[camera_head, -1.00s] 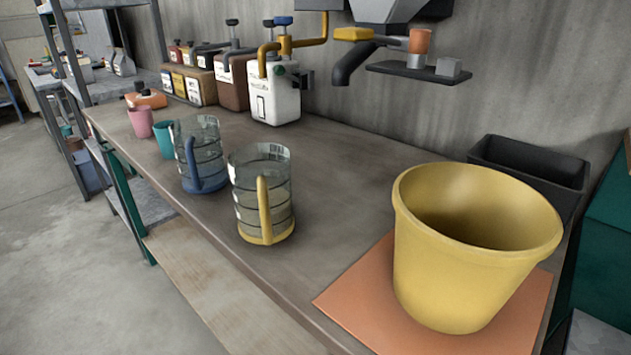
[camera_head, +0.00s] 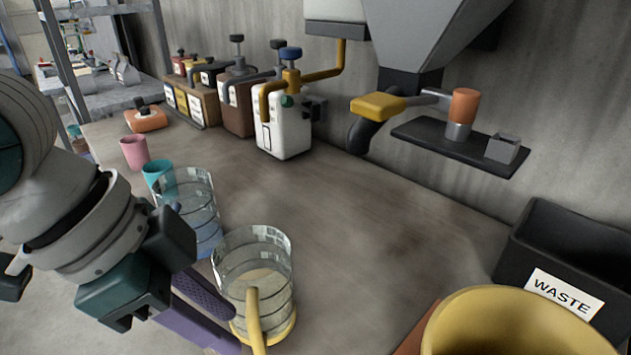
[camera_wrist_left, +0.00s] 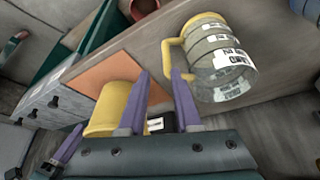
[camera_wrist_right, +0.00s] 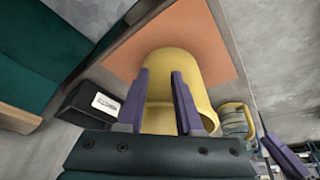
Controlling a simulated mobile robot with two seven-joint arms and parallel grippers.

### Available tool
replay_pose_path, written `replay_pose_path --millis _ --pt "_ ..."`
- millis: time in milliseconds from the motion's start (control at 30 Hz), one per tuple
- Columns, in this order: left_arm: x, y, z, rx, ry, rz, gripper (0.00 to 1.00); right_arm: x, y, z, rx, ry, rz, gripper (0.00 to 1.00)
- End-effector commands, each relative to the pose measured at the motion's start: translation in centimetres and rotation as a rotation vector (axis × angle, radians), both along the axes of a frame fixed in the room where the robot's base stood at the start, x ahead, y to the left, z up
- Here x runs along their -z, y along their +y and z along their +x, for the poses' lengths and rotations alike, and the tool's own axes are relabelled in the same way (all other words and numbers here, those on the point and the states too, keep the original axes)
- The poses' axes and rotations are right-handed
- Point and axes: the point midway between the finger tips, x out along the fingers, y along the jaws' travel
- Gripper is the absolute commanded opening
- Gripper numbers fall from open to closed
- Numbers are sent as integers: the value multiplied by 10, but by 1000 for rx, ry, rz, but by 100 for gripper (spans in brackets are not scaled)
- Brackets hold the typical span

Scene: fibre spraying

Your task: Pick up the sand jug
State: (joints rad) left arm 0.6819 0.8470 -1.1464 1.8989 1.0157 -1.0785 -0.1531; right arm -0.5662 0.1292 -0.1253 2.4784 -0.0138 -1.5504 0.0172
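Two clear ringed jugs stand upright on the bench. The nearer has a yellow base and handle (camera_head: 256,315); the other is blue-based (camera_head: 203,220). The yellow-handled jug also shows in the left wrist view (camera_wrist_left: 225,62), with black-on-white lettering too blurred to read surely. I cannot tell for certain which is the sand jug. My left gripper (camera_head: 228,325) is low beside the yellow-handled jug, on its handle side. Its purple fingers are apart and empty (camera_wrist_left: 159,72). My right gripper (camera_wrist_right: 160,75) is open and empty, its fingers in line with a yellow bucket.
The yellow bucket (camera_head: 515,325) stands on an orange mat (camera_wrist_right: 190,40) at the right. A black waste bin (camera_head: 565,260) is behind it. Pink (camera_head: 134,152) and teal (camera_head: 157,170) cups and several canisters stand farther back. The bench middle is clear.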

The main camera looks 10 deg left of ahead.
Motion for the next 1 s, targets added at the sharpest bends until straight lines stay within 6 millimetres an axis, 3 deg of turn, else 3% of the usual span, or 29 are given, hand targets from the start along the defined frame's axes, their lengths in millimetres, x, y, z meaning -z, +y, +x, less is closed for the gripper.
replay_pose_path --millis 133,800,1000 --pt "5 8 5 -14 9 11 32 5 2 -11 -10 45 8 35" --pt "86 -21 22 -14 8 10 32 14 2 -11 -10 44 7 35" --pt "92 -23 23 -13 9 11 32 14 2 -11 -10 44 7 35"
